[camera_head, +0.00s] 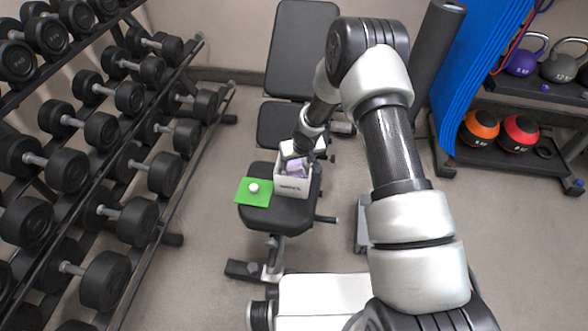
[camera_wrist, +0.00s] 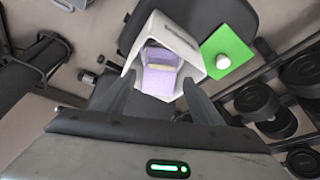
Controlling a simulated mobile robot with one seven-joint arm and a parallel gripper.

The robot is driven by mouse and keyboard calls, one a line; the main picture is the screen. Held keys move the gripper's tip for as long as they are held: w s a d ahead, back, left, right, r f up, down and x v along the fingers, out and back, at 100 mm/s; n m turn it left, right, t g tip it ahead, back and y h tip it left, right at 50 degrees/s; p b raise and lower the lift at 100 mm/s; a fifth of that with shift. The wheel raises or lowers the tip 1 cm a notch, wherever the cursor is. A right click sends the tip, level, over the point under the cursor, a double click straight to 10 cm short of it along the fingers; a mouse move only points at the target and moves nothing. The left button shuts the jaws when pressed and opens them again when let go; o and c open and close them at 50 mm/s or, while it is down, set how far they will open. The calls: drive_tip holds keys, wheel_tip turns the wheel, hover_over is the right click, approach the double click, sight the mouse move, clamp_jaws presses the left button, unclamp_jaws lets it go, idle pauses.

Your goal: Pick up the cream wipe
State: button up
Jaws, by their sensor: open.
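A white open box (camera_head: 292,189) stands on the black bench seat, and it also shows in the wrist view (camera_wrist: 191,44). Inside it, the wrist view shows lavender folded cloth (camera_wrist: 158,82) with a narrow cream-beige band, likely the cream wipe (camera_wrist: 160,67), lying across it. The wipe's full outline is hard to tell. My gripper (camera_wrist: 160,88) is open, its two fingers apart at the near side of the box opening, with nothing between them. In the head view my gripper (camera_head: 298,158) is above the box and hides part of its contents.
A green mat (camera_head: 245,198) with a small white round object (camera_head: 253,188) lies left of the box on the bench seat (camera_head: 275,222). A dumbbell rack (camera_head: 185,75) stands at the left. Kettlebells and balls sit on a shelf (camera_head: 515,160) at the right.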

sight(294, 166)
drive_tip(key=shift+b+x, duration=0.7)
drive_tip(key=shift+x, duration=2.05)
drive_tip(key=shift+a+r, duration=0.1)
drive_tip(key=shift+c, duration=0.4)
drive_tip(key=c, duration=0.8)
wheel_tip(294, 166, up, 10)
drive_tip(key=p, duration=0.2)
drive_tip(key=shift+p, duration=0.4)
